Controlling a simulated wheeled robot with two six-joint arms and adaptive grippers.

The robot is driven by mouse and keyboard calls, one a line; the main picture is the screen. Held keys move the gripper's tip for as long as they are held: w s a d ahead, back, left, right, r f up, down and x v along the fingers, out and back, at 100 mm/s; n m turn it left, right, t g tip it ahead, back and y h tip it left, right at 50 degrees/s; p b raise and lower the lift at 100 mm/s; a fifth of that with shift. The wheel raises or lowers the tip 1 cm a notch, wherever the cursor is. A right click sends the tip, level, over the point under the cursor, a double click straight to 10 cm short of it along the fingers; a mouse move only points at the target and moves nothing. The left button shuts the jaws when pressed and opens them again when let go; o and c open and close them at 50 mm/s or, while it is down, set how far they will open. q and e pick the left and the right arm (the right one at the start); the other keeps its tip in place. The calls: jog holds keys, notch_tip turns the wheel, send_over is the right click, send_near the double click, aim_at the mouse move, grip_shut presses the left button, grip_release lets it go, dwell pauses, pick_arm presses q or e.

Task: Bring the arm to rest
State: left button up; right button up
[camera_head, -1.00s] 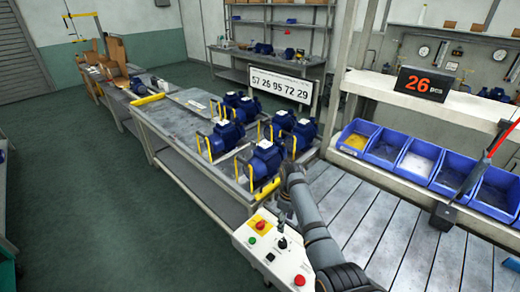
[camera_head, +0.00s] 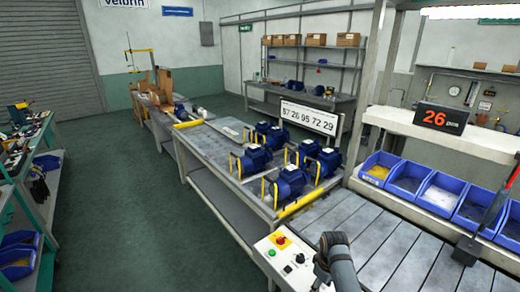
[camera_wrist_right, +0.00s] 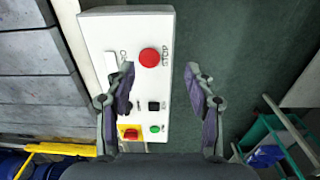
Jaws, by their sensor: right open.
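My right arm (camera_head: 338,262) comes in at the bottom of the head view, beside the white control panel (camera_head: 284,257). Its gripper is hidden or out of frame there. In the right wrist view my right gripper (camera_wrist_right: 160,80) is open, with its two fingers apart and nothing between them. The left finger overlaps the control panel (camera_wrist_right: 130,25), and the right finger is over the green floor. The panel carries a red stop button (camera_wrist_right: 150,57), a black switch, a green button and a red-yellow knob (camera_wrist_right: 130,133). My left gripper is not in view.
A slatted conveyor (camera_head: 400,245) lies right of the panel, with blue bins (camera_head: 409,178) behind it. A grey bench with several blue pumps (camera_head: 290,184) stands beyond the panel. A teal rack (camera_head: 25,205) is at the left. The green floor between is open.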

jog(key=s+d+r+m+t, duration=0.2)
jog(key=s+r+m, duration=0.1)
jog(key=s, duration=0.9)
jog(key=s+d+r+m+t, duration=0.1)
jog(key=s+d+r+m, duration=0.2)
jog(key=s, duration=0.9)
jog(key=s+d+f+g+h+b, duration=0.1)
jog(key=s+f, duration=0.1)
jog(key=f, duration=1.4)
jog(key=s+d+f+b, duration=0.1)
jog(key=s+f+b, duration=0.1)
jog(key=f, duration=1.4)
pick_arm(q)
jog(key=f, duration=0.1)
jog(key=s+f+b, duration=0.1)
jog(key=f, duration=0.1)
jog(key=s+f, duration=0.1)
jog(key=shift+a+f, duration=0.1)
jog(key=shift+f, duration=0.1)
pick_arm(e)
jog(key=s+f+m+g, duration=0.1)
jog(key=s+f, duration=1.4)
jog(key=s, duration=0.1)
jog(key=shift+s+d, duration=0.25)
jog(key=shift+d, duration=0.1)
